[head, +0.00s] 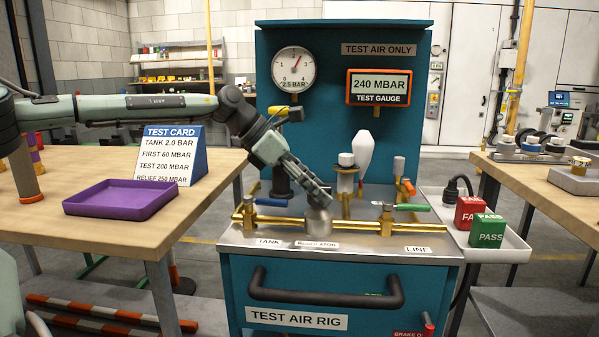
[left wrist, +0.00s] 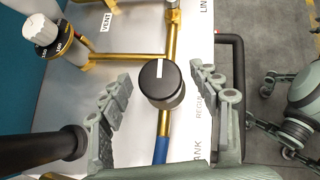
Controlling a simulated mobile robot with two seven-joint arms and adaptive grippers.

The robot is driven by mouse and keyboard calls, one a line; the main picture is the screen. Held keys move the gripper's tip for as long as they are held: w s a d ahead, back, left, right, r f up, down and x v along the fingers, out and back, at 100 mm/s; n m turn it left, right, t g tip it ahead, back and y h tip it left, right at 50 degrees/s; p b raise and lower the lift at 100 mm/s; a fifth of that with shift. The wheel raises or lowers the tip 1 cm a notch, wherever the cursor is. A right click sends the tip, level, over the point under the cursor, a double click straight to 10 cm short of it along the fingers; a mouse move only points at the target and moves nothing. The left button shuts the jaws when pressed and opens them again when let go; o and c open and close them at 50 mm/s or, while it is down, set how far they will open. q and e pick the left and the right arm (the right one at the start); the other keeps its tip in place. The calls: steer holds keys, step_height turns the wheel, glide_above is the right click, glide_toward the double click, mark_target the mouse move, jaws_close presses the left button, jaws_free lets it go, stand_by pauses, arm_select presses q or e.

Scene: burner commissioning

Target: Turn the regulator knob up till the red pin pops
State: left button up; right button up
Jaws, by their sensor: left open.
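The regulator knob (left wrist: 160,84) is black and round with a white pointer line on top, between my open fingers in the left wrist view. The fingers stand apart on either side with gaps to the knob. In the head view my left gripper (head: 316,196) points down over the metal regulator body (head: 319,228) and hides the knob. The test gauge (head: 379,87) reads 240 MBAR. The tank dial (head: 293,69) is labelled 2.5 BAR. A white-capped fitting with a black collar (left wrist: 47,34) stands on the brass pipework. I cannot make out a red pin.
A blue valve lever (head: 271,202) and a green lever (head: 411,207) flank the regulator. A dark post (left wrist: 40,150) stands close to my fingers. The test card (head: 170,155) and purple tray (head: 121,199) are on the left bench; red FAIL and green PASS blocks (head: 487,231) sit right.

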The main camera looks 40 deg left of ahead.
arm_select(q)
steer(key=v, duration=1.1)
steer(key=shift+s, duration=0.1)
